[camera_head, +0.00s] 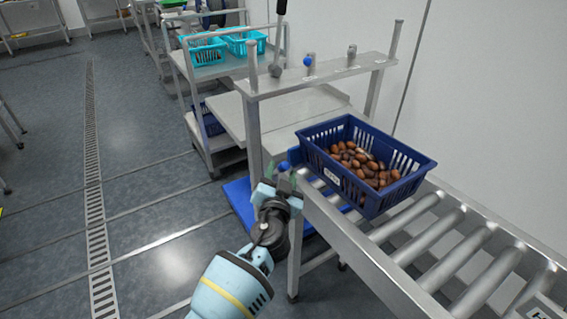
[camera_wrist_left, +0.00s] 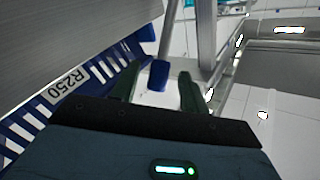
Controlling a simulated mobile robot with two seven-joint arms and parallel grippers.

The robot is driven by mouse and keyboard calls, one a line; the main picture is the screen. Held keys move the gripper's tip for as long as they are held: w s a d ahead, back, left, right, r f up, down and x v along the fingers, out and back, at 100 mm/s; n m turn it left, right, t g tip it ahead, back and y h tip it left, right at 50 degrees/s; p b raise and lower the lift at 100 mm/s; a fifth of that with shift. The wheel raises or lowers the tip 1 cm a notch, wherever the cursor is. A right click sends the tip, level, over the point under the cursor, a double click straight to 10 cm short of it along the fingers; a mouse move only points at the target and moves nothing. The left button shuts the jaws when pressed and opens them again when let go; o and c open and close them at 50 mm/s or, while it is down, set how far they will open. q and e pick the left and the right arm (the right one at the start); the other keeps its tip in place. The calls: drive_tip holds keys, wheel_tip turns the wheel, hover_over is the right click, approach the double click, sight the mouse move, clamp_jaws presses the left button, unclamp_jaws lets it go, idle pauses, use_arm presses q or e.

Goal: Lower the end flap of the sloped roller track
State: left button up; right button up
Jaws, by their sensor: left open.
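The sloped roller track (camera_head: 355,240) runs from the lower right toward the middle in the head view. A dark blue crate (camera_head: 372,204) of brown dates stands at its far end. My left gripper (camera_head: 278,185) is open at the track's left corner, beside the crate. A small blue knob (camera_head: 284,167) shows by its fingertips. In the left wrist view the blue knob (camera_wrist_left: 158,75) shows between the open fingers (camera_wrist_left: 157,88); I cannot tell whether they touch it. The end flap is not clearly visible; the crate and gripper cover that end. My right gripper is not in view.
Behind the crate stands a grey frame with a top shelf (camera_head: 330,74), which carries a black-handled lever (camera_head: 280,30) and a blue ball knob (camera_head: 307,61). A cart with turquoise baskets (camera_head: 205,48) stands farther back.

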use_arm(q)
drive_tip(key=shift+w+d+b, duration=0.1)
drive_tip(key=shift+w+b, duration=0.5)
drive_tip(key=shift+w, duration=1.9)
clamp_jaws()
